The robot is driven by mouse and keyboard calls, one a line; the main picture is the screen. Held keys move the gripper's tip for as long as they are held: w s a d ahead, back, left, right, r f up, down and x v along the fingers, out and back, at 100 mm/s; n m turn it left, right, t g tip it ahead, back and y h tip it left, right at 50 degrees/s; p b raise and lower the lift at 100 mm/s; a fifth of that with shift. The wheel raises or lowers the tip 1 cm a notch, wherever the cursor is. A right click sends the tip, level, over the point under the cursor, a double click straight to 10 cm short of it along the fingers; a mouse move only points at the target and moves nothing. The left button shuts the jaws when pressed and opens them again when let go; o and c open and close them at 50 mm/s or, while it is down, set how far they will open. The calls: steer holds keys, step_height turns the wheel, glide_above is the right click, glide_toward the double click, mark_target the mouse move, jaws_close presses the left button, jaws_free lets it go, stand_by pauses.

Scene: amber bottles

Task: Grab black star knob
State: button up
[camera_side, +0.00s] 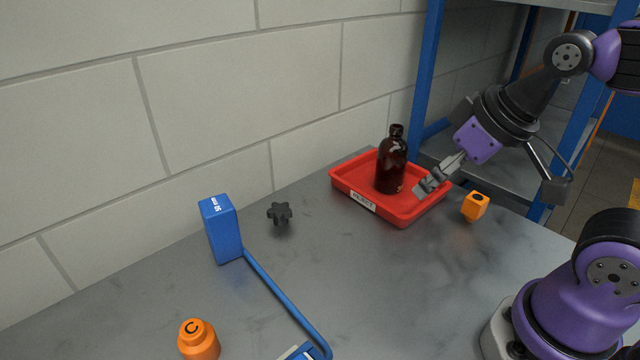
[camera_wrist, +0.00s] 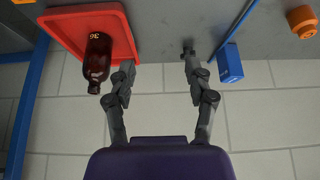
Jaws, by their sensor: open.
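The black star knob (camera_side: 279,213) sits on the grey table near the wall, between the blue box and the red tray. In the wrist view, a small dark shape (camera_wrist: 188,43) just beyond the right fingertip appears to be the knob, partly hidden by that finger. My gripper (camera_side: 432,182) is open and empty, above the right side of the red tray and well to the right of the knob. Its two spread fingers also show in the wrist view (camera_wrist: 158,66).
A red tray (camera_side: 415,219) holds an upright amber bottle (camera_side: 391,166). An orange cube (camera_side: 475,207) stands right of it. A blue box (camera_side: 222,230), a blue bar (camera_side: 285,303) and an orange weight (camera_side: 198,340) lie left. Table between knob and tray is clear; the wall is behind.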

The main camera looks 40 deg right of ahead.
stand_by(0.4)
steer(key=o, duration=0.5)
steer(key=n+g, duration=0.1)
steer(key=n, duration=0.1)
glide_above(281, 209)
steer(key=s, duration=0.3)
steer(key=shift+y, duration=0.3)
step_height(281, 209, down, 11)
steer(key=shift+r, duration=0.15)
steer(key=shift+x, duration=3.05)
